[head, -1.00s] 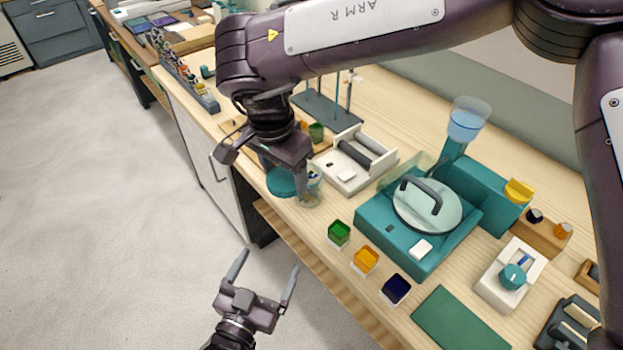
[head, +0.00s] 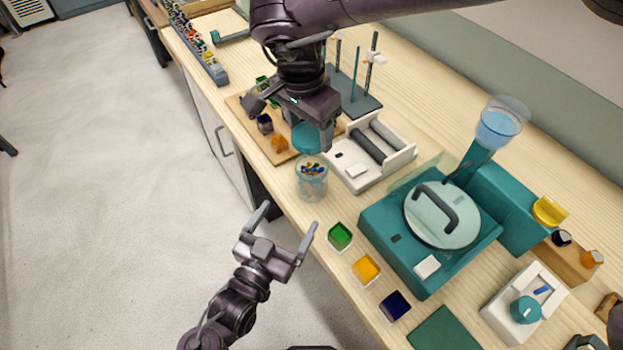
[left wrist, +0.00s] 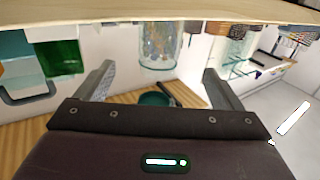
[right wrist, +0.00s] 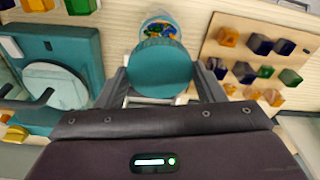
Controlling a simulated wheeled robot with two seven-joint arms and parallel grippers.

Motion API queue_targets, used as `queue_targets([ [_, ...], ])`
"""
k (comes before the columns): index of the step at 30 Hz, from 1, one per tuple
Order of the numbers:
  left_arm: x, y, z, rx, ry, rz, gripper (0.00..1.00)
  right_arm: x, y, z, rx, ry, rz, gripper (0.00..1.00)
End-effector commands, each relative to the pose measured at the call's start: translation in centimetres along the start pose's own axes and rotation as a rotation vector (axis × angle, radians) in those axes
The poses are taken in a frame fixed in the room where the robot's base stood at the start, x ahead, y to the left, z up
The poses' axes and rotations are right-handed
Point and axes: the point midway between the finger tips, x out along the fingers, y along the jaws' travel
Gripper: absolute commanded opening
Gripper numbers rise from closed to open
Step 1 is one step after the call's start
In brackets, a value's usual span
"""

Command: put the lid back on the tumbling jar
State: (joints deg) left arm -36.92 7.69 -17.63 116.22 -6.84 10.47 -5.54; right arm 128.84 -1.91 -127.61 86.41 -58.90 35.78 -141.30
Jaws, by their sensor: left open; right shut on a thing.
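The tumbling jar (head: 312,184) is clear glass with several coloured pieces inside. It stands upright and uncovered near the bench's front edge; it also shows in the left wrist view (left wrist: 158,47) and partly behind the lid in the right wrist view (right wrist: 160,27). The teal round lid (right wrist: 160,68) is between the fingers of my right gripper (right wrist: 163,90), which is shut on it. In the head view the lid (head: 306,137) is above and just behind the jar, apart from it. My left gripper (head: 288,225) is open and empty, in front of the bench edge, below the jar.
A white roller stand (head: 368,157) is right of the jar. A wooden board (head: 249,124) with coloured glass blocks lies behind left. Green (head: 340,236), amber (head: 366,269) and dark blue (head: 395,305) trays line the front edge. A teal machine (head: 420,270) stands further right.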

Motion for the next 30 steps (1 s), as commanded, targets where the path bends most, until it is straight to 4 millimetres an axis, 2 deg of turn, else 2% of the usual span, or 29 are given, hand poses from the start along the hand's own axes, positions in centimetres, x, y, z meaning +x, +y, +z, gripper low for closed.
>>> queue_targets([
  [5,2.4,-0.1,-0.1,0.0,0.005,-0.001,0.88,0.0,0.0,0.0,0.001,0.0,0.0,0.41],
  [12,7.0,0.0,-0.1,-0.002,0.003,-0.001,0.88,0.0,0.0,0.0,0.001,0.0,0.0,0.41],
  [18,10.1,0.0,-0.1,-0.001,0.003,-0.001,0.88,0.0,0.0,0.0,0.001,0.0,0.0,0.41],
  [24,11.5,0.0,-0.1,-0.001,0.001,0.0,0.88,0.0,0.0,0.0,0.001,0.0,0.0,0.41],
  [30,11.7,0.0,0.0,-0.001,0.0,0.0,0.88,0.0,0.0,0.0,0.001,0.0,0.0,0.41],
])
